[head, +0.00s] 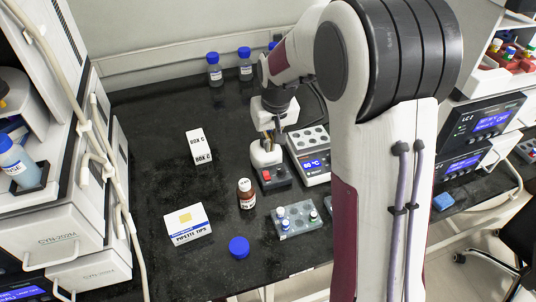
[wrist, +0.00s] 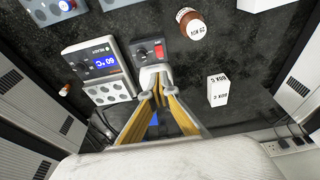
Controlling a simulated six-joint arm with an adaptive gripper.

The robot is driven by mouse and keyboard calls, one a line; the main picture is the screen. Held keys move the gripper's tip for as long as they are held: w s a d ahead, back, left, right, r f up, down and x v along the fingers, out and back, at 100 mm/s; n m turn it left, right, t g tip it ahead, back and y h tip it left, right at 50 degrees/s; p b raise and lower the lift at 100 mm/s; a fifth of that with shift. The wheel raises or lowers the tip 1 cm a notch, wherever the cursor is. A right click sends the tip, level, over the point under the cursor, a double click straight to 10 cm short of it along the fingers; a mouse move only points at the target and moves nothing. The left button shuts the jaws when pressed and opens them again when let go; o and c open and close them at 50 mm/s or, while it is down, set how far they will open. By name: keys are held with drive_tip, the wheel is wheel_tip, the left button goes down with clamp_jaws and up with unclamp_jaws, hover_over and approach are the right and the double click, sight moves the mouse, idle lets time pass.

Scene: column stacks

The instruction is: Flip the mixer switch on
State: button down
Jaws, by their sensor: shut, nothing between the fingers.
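The mixer (head: 278,178) is a small dark-fronted unit with a white round top, standing on the black bench. Its red switch (head: 266,174) is on the front panel. In the wrist view the mixer's panel (wrist: 149,46) shows the red switch (wrist: 159,51) beside a dark knob. My gripper (head: 267,146) is just above or behind the mixer's white top. In the wrist view its yellow fingers (wrist: 160,92) come together at the white top, apart from the switch. It is shut and empty. Whether the fingertips touch the top, and the switch's position, I cannot tell.
A heating block (head: 310,160) reading 60 °C stands close right of the mixer. A brown bottle (head: 246,196) and a vial rack (head: 297,217) stand in front. A white box (head: 199,147) and a pipette tips box (head: 186,223) are left. Bare bench lies between them.

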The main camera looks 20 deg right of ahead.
sight(267, 176)
drive_tip(key=shift+x, duration=6.85)
drive_tip(key=shift+w+f, duration=0.1)
drive_tip(key=shift+f, duration=0.3)
drive_tip(key=shift+s, duration=0.8)
drive_tip(key=shift+r, duration=0.15)
drive_tip(key=shift+r, duration=0.45)
drive_tip(key=v, duration=1.3)
drive_tip(key=shift+s, duration=0.15)
